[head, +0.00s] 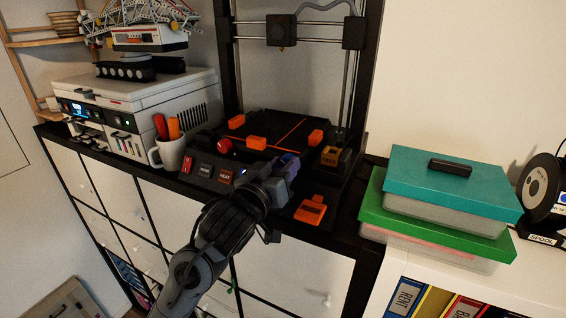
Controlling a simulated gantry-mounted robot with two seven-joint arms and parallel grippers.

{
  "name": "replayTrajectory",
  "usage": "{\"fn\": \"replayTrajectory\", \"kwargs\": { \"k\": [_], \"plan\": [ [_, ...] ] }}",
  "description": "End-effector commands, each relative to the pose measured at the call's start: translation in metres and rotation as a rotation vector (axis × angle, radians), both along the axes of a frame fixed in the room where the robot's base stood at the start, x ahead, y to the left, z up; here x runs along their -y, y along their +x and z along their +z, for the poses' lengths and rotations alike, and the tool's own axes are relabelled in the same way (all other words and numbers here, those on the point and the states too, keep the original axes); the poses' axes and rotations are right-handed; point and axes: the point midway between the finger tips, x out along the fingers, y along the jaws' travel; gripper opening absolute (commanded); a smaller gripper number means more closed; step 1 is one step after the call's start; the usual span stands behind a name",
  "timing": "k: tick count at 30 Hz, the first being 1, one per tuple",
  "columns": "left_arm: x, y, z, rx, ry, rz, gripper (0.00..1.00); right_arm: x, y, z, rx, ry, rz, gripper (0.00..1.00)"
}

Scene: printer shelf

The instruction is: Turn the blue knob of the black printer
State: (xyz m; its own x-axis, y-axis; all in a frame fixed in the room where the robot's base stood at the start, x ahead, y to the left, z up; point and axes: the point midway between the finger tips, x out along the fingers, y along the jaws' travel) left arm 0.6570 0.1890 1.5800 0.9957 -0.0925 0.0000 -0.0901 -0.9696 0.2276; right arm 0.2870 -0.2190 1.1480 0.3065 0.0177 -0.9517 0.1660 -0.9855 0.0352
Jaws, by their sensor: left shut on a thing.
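The black printer (262,121) is a 3D printer with a tall open frame and orange clips on its bed, standing on the dark shelf top. Its front panel (215,171) carries a red button and several labelled keys. My left gripper (284,172) is at the right end of this panel, reaching up from below. It is shut on the blue knob (290,158), of which only a bluish-purple patch shows past the fingers. The rest of the knob is hidden, so its angle cannot be told. My right gripper is not in view.
A white mug (170,154) with orange-handled tools stands left of the panel, beside a white printer (140,100) with a model on top. An orange part (311,209) lies right of my gripper. Teal-lidded (455,182) and green-lidded boxes are stacked at right, near a spool (543,185).

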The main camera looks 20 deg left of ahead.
Motion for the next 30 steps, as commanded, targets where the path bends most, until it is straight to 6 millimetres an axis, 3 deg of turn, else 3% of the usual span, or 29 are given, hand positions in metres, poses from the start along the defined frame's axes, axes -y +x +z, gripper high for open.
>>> {"fn": "replayTrajectory", "kwargs": {
  "k": [15, 30],
  "plan": [
    [0.000, 0.000, 0.001, -0.030, -0.328, 0.000, 0.04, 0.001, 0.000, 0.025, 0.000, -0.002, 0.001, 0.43],
    [-0.001, 0.000, 0.000, -0.035, -0.381, 0.001, 0.04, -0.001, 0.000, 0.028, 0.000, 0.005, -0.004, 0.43]
  ]
}}
